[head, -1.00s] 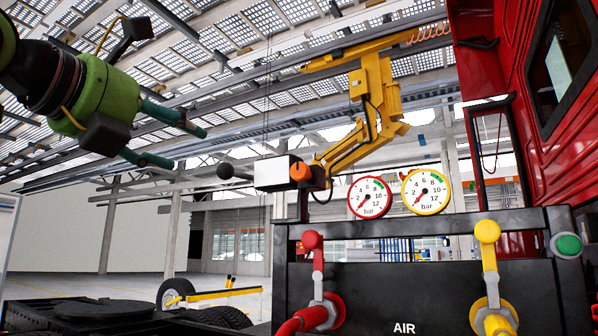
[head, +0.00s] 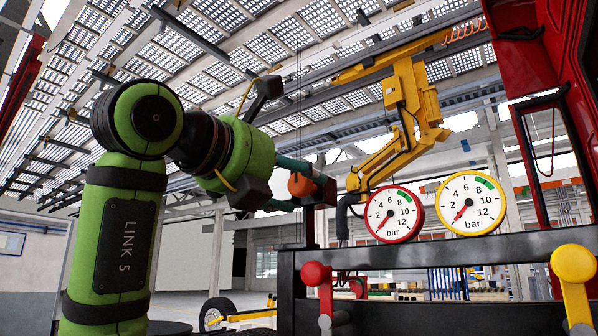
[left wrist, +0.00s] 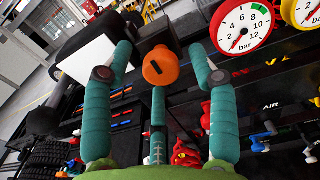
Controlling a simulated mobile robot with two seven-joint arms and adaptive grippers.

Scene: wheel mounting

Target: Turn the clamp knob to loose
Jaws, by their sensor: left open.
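The clamp knob is orange (head: 301,186) and sits at the top of a dark post left of the gauges. It also shows in the left wrist view (left wrist: 161,68), beside a black block with a white panel (left wrist: 90,62). My left gripper (head: 304,190) reaches it from the left, with one finger above and one below. In the left wrist view its teal fingers are spread (left wrist: 161,58), with the knob between the two side fingertips and visible gaps on both sides. A third finger is below the knob. My right gripper is in neither view.
A red gauge (head: 393,215) and a yellow gauge (head: 470,204) stand close to the right of the knob. Below them are a red lever (head: 317,275) and a yellow lever (head: 574,264) on the dark panel. A yellow crane arm (head: 409,120) hangs behind.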

